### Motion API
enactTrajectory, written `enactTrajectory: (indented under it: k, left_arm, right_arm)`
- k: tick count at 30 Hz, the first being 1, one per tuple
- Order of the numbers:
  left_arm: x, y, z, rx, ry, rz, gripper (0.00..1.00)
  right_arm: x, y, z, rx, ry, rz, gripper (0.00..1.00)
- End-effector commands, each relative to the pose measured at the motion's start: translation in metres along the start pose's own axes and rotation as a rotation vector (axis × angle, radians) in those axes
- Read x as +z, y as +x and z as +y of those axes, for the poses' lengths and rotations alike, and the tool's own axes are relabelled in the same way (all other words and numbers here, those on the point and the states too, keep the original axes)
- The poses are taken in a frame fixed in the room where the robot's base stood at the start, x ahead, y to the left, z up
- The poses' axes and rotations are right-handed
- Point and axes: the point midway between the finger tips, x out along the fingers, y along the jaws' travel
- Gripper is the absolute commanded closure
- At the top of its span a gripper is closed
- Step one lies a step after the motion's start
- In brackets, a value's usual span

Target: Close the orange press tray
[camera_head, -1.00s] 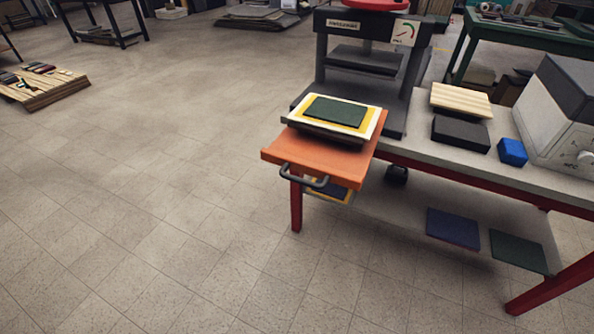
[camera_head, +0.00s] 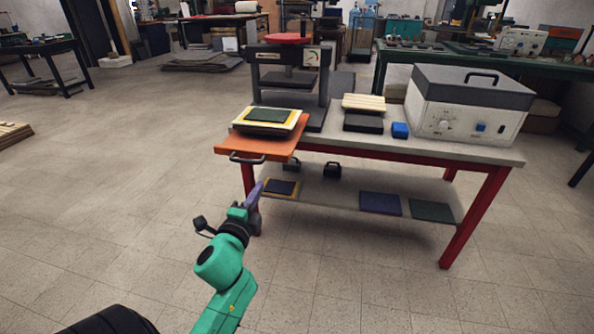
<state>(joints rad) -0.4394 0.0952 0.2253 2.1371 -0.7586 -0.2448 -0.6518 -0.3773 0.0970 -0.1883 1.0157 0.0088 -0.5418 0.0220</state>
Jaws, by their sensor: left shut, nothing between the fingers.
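The orange press tray (camera_head: 225,143) sticks out toward me from the dark press (camera_head: 290,74) on the bench. It has a black bar handle (camera_head: 246,158) on its front edge. A stack with a white board, a yellow sheet and a dark green cover (camera_head: 268,115) lies on the tray. My left gripper (camera_head: 254,195), on a green arm, is shut and empty. In the picture it is just below the tray handle, apart from it. My right gripper is not in view.
The red-legged bench (camera_head: 420,152) also holds a wood block (camera_head: 363,102), a blue block (camera_head: 400,130) and a grey machine (camera_head: 468,103). Flat covers (camera_head: 380,203) lie on its lower shelf. The floor (camera_head: 110,170) to the left is clear.

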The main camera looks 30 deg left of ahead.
Motion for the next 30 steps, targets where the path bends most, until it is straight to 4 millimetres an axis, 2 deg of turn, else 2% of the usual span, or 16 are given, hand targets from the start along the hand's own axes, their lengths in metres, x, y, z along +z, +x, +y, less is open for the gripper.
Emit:
enactTrajectory:
  k: [3, 5, 14, 18, 22, 30]
  left_arm:
    - [0.0, 0.021, -0.002, -0.002, 0.0, 0.0, 1.0]
    - [-0.001, 0.034, -0.001, -0.003, -0.002, 0.001, 1.0]
    - [0.0, 0.1, 0.001, 0.001, -0.004, -0.001, 1.0]
    - [0.0, 0.122, 0.002, 0.002, -0.007, -0.001, 1.0]
    - [0.0, 0.132, 0.002, 0.003, -0.005, 0.0, 1.0]
    - [0.0, 0.133, 0.002, 0.004, -0.006, 0.0, 1.0]
  right_arm:
    - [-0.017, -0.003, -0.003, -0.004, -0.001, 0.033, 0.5]
    - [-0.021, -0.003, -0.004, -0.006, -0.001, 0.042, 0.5]
    - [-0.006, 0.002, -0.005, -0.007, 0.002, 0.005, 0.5]
    - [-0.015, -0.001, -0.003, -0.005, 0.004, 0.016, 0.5]
    - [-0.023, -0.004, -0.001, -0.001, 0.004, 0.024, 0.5]
    - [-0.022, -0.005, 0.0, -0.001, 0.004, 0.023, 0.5]
